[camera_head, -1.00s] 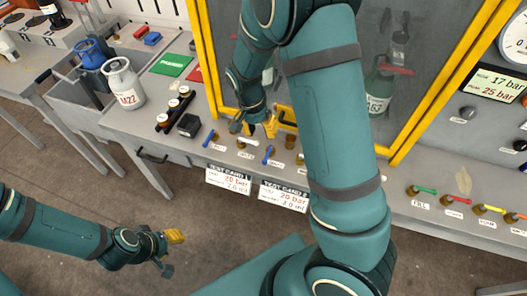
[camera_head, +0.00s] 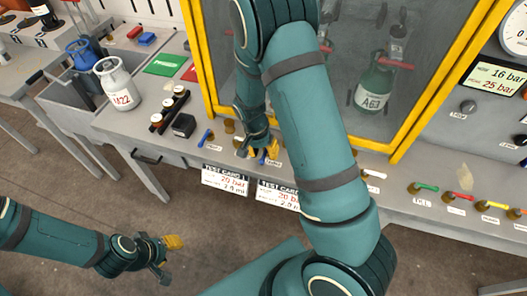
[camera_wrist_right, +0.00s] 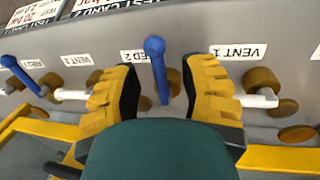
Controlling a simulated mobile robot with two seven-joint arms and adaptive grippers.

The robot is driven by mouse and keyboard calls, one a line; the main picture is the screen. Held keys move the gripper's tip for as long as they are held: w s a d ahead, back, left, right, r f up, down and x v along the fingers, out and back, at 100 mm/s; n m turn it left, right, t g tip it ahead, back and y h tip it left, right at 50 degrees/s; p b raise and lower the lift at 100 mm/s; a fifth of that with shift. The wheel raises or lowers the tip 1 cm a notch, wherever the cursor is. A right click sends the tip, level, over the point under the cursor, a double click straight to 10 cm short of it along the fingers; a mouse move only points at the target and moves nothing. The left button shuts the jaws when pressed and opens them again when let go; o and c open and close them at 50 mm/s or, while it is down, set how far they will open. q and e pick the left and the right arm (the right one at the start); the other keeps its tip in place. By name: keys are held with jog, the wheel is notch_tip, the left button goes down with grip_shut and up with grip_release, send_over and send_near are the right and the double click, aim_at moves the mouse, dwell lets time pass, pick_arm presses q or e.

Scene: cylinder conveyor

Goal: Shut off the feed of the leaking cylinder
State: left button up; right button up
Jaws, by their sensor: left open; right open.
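My right gripper (camera_head: 260,150) is open at the valve row below the glass cabinet. In the right wrist view its yellow fingers (camera_wrist_right: 160,95) stand on either side of a blue lever (camera_wrist_right: 155,65), whose upside-down label reads FEED 2, partly covered. I see no clear contact. White levers labelled VENT flank it, VENT 1 (camera_wrist_right: 262,98) on the right. Another blue lever (camera_head: 206,137) is further left in the head view. A green cylinder marked A63 (camera_head: 385,80) stands behind the glass; which cylinder leaks I cannot tell. My left gripper (camera_head: 168,257) is open and empty above the floor.
A display (camera_head: 490,82) reads 16 bar, with 25 bar below. The yellow cabinet frame (camera_head: 370,147) lies close behind the valves. Coloured valves (camera_head: 425,188) line the right.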

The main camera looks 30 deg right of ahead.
grip_shut()
jog(key=shift+s, duration=0.1)
jog(key=n, duration=0.3)
jog(key=shift+s+d+h, duration=0.3)
jog(key=shift+s+d, duration=0.05)
jog(key=shift+s, duration=0.05)
jog(key=n, duration=0.3)
jog(key=shift+s+d+t, duration=0.2)
jog(key=shift+d+t, duration=0.2)
jog(key=n, duration=0.1)
jog(key=d+n, duration=0.1)
jog(key=n, duration=0.1)
jog(key=n+t, duration=0.1)
jog(key=n, duration=0.1)
jog(key=shift+s+d+f, duration=0.1)
jog(key=shift+s+d, duration=0.05)
jog(key=shift+d, duration=0.15)
jog(key=n, duration=0.2)
jog(key=d+n, duration=0.1)
jog(key=n, duration=0.1)
jog(key=shift+d+n+t+b, duration=0.15)
jog(key=shift+n+t+b, duration=0.15)
jog(key=shift+t+b, duration=0.1)
jog(key=shift+w+d+n, duration=0.25)
jog(key=shift+w+n, duration=0.05)
jog(key=shift+n, duration=0.8)
